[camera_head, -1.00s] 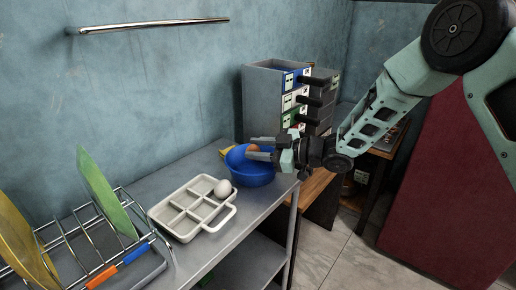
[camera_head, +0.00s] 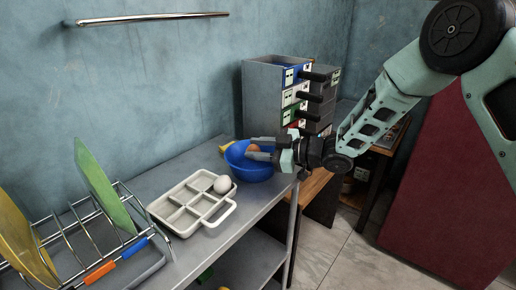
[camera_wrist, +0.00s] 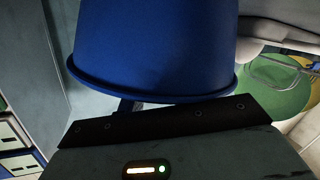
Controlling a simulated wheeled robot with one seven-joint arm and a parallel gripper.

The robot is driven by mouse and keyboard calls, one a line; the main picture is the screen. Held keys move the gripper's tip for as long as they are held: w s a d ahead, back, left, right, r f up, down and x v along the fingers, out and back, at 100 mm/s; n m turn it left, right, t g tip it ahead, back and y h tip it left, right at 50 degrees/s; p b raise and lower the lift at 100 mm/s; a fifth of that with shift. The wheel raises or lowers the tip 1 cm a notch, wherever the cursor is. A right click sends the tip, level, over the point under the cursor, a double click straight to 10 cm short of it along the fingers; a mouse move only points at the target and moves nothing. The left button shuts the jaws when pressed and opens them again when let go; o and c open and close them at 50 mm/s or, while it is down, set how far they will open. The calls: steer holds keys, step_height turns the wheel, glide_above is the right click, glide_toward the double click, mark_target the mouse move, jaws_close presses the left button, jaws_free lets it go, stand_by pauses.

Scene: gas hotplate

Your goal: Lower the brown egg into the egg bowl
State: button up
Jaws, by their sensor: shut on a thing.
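The brown egg (camera_head: 250,148) is between the fingertips of my gripper (camera_head: 259,148), which is shut on it. In the head view the egg shows over the inside of the blue egg bowl (camera_head: 251,174). Whether it touches the bowl is hard to tell. The bowl stands upright near the right end of the grey counter. In the wrist view the bowl's blue outer wall and rim (camera_wrist: 155,55) fill the upper middle, close to my gripper's body; the egg is hidden there.
A white egg (camera_head: 222,184) sits in a white compartment tray (camera_head: 190,212) left of the bowl. A dish rack (camera_head: 75,245) with plates stands farther left. A drawer cabinet (camera_head: 268,95) stands behind the bowl. Something yellow (camera_head: 226,147) lies behind the bowl's left side.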

steer(key=shift+f, duration=0.15)
steer(key=o, duration=0.8)
steer(key=v, duration=1.7)
steer(key=s+a+r+m+t+h+p, duration=0.2)
steer(key=a+r+m+h+p, duration=0.3)
steer(key=r+h, duration=0.25)
steer(key=s+r+m+g+h+p, duration=0.1)
steer(key=s+g+h+p, duration=0.1)
steer(key=s, duration=0.8)
steer(key=s+d+r+m+g+h+p, duration=0.1)
steer(key=s+r+m+g+h+p, duration=0.1)
steer(key=s, duration=0.8)
steer(key=s+d+r+m+g+h+p, duration=0.1)
steer(key=s+m+g+h+p, duration=0.1)
steer(key=s, duration=0.8)
steer(key=shift+s+d+r+g+h+p, duration=0.15)
steer(key=shift+r+g+h+p, duration=0.15)
steer(key=shift+g+h, duration=0.5)
